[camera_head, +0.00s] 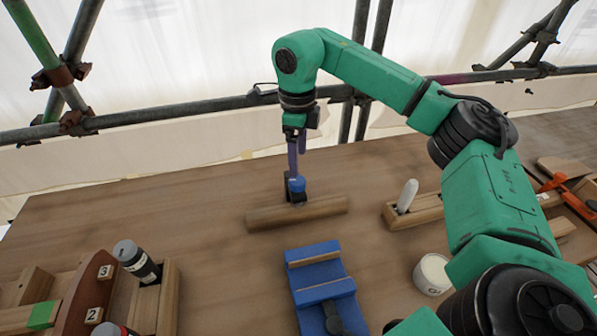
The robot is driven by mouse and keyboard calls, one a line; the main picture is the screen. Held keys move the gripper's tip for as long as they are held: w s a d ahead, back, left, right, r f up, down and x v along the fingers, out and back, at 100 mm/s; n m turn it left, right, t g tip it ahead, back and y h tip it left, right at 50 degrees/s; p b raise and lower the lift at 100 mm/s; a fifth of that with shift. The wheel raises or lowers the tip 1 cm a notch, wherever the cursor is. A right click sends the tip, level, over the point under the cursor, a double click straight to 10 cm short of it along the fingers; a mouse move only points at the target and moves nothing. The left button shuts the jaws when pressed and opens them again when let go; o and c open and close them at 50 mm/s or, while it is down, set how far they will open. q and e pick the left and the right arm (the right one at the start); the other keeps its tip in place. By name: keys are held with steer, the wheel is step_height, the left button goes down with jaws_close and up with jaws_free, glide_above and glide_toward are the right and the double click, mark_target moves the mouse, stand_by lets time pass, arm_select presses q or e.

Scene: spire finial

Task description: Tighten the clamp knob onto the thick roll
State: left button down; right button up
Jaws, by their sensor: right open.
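A blue knob (297,185) sits on a small black clamp-like block at the wooden bar (320,209), which lies across the middle of the table. My right gripper (294,168) points down just above and behind the knob with its jaws open; I cannot tell whether the fingers touch it. A dark cylinder with pale end bands (137,262) stands tilted in a wooden holder at the left. I cannot tell which piece is the thick roll. My left gripper is not in view.
A blue block with wooden strips (318,292) lies in front of the bar. A wooden block with a white peg (407,196), a white tub (432,273) and an orange tool (567,182) are to the right. A numbered wooden rack (92,290) is at left. The table's back left is clear.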

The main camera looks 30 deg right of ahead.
mark_target(297, 180)
steer(key=f, duration=0.3)
steer(key=f+p, duration=0.1)
steer(key=f, duration=0.3)
steer(key=shift+w+d+f, duration=0.1)
steer(key=shift+w+f, duration=0.05)
steer(key=shift+w, duration=0.05)
steer(key=shift+f, duration=0.2)
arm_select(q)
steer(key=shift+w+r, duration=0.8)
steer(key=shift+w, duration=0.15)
arm_select(e)
jaws_close()
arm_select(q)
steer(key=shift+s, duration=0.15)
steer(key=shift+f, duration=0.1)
arm_select(e)
steer(key=shift+m, duration=0.3)
